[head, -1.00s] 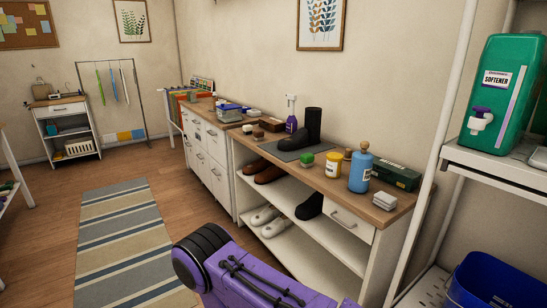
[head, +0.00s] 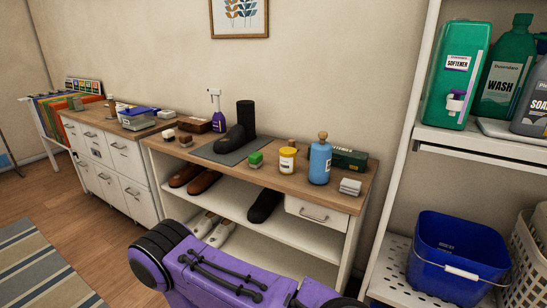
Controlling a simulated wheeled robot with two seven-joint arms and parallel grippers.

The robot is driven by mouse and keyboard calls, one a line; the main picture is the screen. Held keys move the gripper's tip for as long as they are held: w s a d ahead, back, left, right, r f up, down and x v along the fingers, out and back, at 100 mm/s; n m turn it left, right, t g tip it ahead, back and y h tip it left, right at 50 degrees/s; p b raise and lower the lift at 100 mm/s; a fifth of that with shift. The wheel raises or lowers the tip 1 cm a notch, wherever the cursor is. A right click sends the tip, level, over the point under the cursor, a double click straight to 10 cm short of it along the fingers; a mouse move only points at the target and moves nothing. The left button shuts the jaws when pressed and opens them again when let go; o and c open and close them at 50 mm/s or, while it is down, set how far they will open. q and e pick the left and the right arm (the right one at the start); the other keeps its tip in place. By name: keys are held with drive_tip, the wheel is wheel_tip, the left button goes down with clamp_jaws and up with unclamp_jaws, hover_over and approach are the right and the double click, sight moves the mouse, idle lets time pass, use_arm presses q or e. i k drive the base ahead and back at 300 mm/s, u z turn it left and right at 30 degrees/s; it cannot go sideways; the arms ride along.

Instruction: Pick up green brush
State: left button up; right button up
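A small green block-shaped item (head: 256,159), which looks like the green brush, sits on the wooden top of the shoe bench (head: 215,167). It is near the front edge, between the dark mat and a yellow-labelled jar. Its underside is too small to make out. Neither of my grippers is in view. A purple part of my own body shows at the bottom of the picture, in front of the bench.
Beside the green item stand a yellow jar (head: 287,161) and a blue bottle (head: 320,160). A black boot (head: 246,120) stands on the grey mat (head: 218,151) behind it. A white rack (head: 460,145) with bottles and a blue bucket (head: 455,252) stands at right.

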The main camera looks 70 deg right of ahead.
sight(255, 159)
drive_tip(key=z, duration=0.75)
drive_tip(key=i, duration=0.75)
drive_tip(key=z, duration=0.75)
